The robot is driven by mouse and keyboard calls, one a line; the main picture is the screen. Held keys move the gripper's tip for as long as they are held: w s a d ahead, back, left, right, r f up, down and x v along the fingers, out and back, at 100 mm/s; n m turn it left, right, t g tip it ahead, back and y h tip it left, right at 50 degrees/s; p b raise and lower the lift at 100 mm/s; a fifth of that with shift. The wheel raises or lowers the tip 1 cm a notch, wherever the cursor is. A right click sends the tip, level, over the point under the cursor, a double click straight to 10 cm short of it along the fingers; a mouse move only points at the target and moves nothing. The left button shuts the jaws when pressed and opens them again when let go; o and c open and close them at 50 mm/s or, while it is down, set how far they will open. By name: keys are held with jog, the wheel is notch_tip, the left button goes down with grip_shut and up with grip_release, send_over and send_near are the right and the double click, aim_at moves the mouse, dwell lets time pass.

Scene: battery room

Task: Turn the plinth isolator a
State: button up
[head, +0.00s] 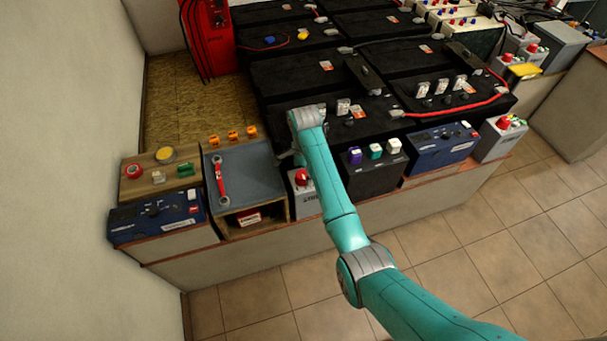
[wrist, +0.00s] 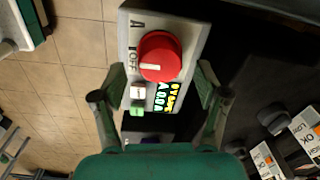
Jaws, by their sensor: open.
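The plinth isolator a is a red round knob (wrist: 160,57) on a light grey plate (wrist: 195,25) marked "A" and "OFF" in the wrist view. A white mark shows on the knob's lower left side, facing the "OFF" side. My gripper (wrist: 152,92) is open and empty. Its fingers lie apart to the lower left and right of the knob, with no visible contact. In the head view a red knob (head: 302,176) on a grey box (head: 306,203) shows beside my arm, probably the same one.
A white and a green small button (wrist: 137,111) and a lit label (wrist: 166,97) lie near the knob. Tiled floor lies in front.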

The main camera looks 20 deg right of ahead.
jog(key=shift+f, duration=1.25)
jog(key=c, duration=1.2)
jog(key=shift+o, duration=0.2)
